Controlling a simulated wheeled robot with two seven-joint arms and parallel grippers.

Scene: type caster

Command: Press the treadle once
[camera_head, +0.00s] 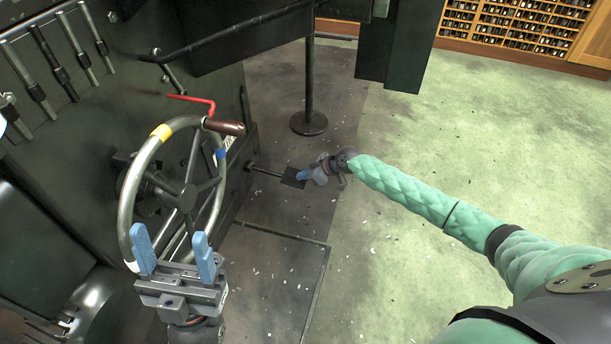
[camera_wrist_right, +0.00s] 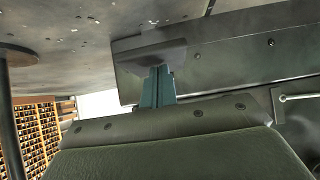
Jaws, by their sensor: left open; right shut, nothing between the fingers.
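The treadle (camera_head: 291,182) is a small dark plate on a thin rod that sticks out low from the machine's side. In the right wrist view the treadle (camera_wrist_right: 148,54) is a grey pad at the fingertips. My left gripper (camera_head: 174,252) is open and empty, in front of the lower part of the handwheel.
The handwheel (camera_head: 187,197) with a brown handle stands on the machine's side at left. A red lever (camera_head: 195,100) sits above it. A post with a round base (camera_head: 309,123) stands behind the treadle.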

